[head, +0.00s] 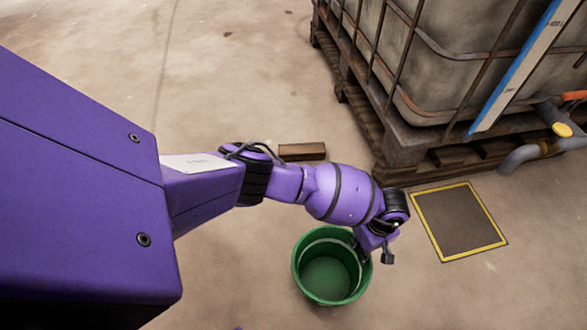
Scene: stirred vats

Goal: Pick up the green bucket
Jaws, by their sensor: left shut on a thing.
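The green bucket (325,277) is at the lower middle of the head view, below the end of my left arm. I look down into its open top, and it looks empty. My left gripper (372,256) is at the bucket's upper right rim and is shut on it. My own wrist hides part of that rim and most of the fingers. I cannot tell whether the bucket's base touches the floor. My right gripper is not in view.
A caged tank (430,60) on a pallet (395,155) stands at the upper right, with a pipe (540,150) at its side. A yellow-edged dark plate (458,222) lies right of the bucket. A brown block (302,152) lies behind my arm. Floor at lower right is clear.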

